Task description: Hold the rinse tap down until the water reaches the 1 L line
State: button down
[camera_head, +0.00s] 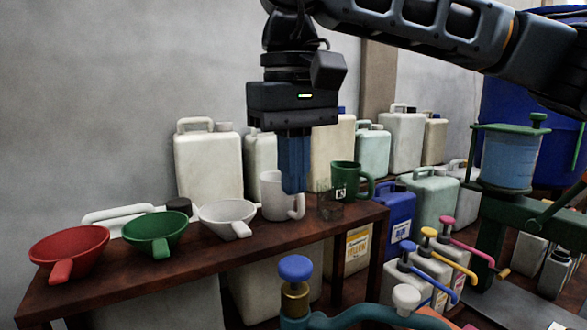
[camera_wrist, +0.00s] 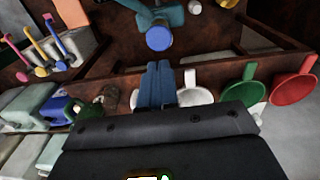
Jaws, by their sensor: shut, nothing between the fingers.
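A tap with a round blue knob (camera_head: 295,268) on a brass stem and a teal pipe stands at the bottom of the head view, in front of the shelf. The blue knob also shows in the wrist view (camera_wrist: 158,38), beyond my fingertips. A white knob (camera_head: 406,297) sits on the teal pipework to its right; I cannot tell which knob is the rinse tap. My gripper (camera_head: 293,190) points down, shut and empty, its blue fingers over the shelf near the white jug, apart from the knobs. I cannot make out the water or a 1 L line.
The brown shelf (camera_head: 110,275) holds red (camera_head: 68,245), green (camera_head: 155,232) and white (camera_head: 227,216) funnels, a white jug (camera_head: 272,197), a clear vessel (camera_head: 329,208) and a green jug (camera_head: 345,178). Canisters stand behind. Coloured pump bottles (camera_head: 430,265) and a green-framed vat (camera_head: 510,160) stand right.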

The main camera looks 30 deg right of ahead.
aim_at(295, 267)
notch_tip(295, 267, down, 11)
jog(key=shift+w+d+r+p, duration=0.1)
jog(key=shift+d+p, duration=0.05)
jog(key=shift+p, duration=0.8)
notch_tip(295, 267, down, 2)
jog(key=b, duration=0.3)
jog(key=shift+f, duration=0.2)
dwell(5.9)
